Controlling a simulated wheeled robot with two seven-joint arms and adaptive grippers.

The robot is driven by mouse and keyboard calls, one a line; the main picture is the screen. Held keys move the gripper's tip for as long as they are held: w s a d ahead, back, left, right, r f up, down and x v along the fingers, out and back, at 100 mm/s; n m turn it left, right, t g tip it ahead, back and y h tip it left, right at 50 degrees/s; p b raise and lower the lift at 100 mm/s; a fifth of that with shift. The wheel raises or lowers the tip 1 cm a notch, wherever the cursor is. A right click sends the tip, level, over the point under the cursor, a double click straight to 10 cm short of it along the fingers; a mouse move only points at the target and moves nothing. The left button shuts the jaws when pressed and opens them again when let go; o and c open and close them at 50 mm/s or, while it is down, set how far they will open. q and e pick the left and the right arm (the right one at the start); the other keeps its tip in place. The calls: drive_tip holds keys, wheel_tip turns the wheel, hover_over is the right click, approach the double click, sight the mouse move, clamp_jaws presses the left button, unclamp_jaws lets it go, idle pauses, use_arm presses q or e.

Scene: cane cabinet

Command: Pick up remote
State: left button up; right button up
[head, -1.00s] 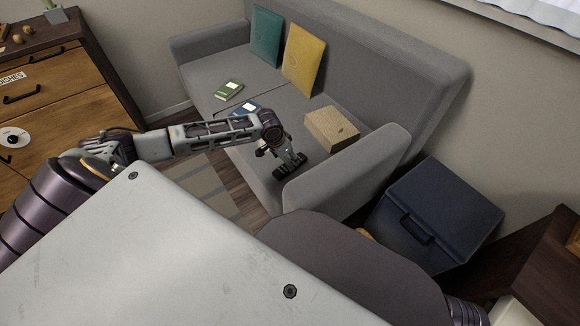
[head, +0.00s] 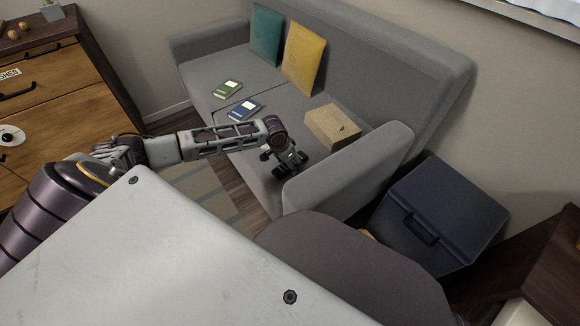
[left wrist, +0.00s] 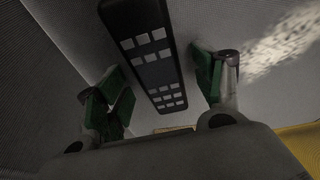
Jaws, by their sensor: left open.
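The remote (left wrist: 152,55) is black with pale grey buttons. In the left wrist view it lies on the grey sofa fabric, with its near end between the open fingers and its far end running out of the top of the picture. My left gripper (left wrist: 160,82) is open and the fingers, with green inner pads, stand apart on both sides of the remote. In the head view my left gripper (head: 285,165) is over the sofa seat by the right armrest. The remote cannot be made out there. My right gripper is not in view.
The grey sofa (head: 210,75) holds a green book (head: 227,90), a blue book (head: 245,109), a cardboard box (head: 333,127) close to my left gripper, and teal (head: 265,36) and yellow (head: 304,55) cushions. A dark blue bin (head: 440,215) stands right of the armrest.

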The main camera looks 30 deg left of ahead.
use_arm(q)
drive_tip(key=shift+c, duration=0.3)
drive_tip(key=c, duration=1.1)
drive_tip(key=shift+r, duration=0.15)
